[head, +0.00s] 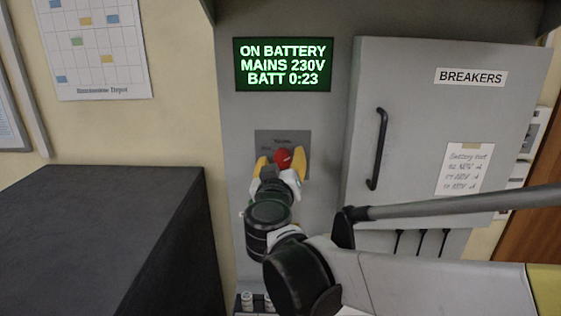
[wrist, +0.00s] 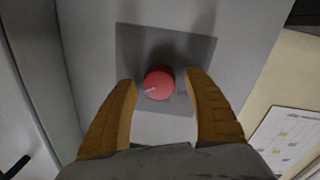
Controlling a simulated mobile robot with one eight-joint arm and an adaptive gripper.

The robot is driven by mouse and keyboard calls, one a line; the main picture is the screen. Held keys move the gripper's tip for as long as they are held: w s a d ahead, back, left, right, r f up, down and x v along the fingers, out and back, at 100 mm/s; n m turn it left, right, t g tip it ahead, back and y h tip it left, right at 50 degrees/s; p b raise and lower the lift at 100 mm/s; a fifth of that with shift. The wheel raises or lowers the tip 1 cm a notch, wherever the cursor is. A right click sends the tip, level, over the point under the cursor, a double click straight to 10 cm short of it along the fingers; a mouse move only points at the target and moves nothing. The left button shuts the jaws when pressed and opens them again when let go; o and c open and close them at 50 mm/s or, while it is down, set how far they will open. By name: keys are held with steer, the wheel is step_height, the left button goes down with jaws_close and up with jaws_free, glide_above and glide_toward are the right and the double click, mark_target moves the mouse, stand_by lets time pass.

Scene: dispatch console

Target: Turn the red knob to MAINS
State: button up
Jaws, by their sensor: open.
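The red knob (head: 283,157) sits on a grey plate (head: 301,139) on the panel, below the green screen. It also shows in the wrist view (wrist: 159,84), with a pale pointer mark toward its lower left there. My gripper (head: 283,163) is in front of the knob. In the wrist view my gripper (wrist: 163,84) is open, with one yellow finger on each side of the knob and a gap at both sides. The plate's lettering is partly hidden in the head view and too small to read. The screen (head: 284,64) reads ON BATTERY, MAINS 230V, BATT 0:23.
A breaker door (head: 420,75) with a black handle (head: 377,149) stands right of the knob. A handwritten note (head: 464,168) is taped to it. A dark cabinet (head: 105,240) stands at the left. A wall calendar (head: 95,48) hangs above it.

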steer(key=c, duration=1.2)
steer(key=n, duration=0.5)
steer(key=shift+n, duration=0.4)
steer(key=n, duration=0.6)
steer(key=shift+a+t, duration=0.1)
steer(key=shift+t, duration=0.2)
steer(key=shift+f, duration=0.1)
steer(key=o, duration=1.2)
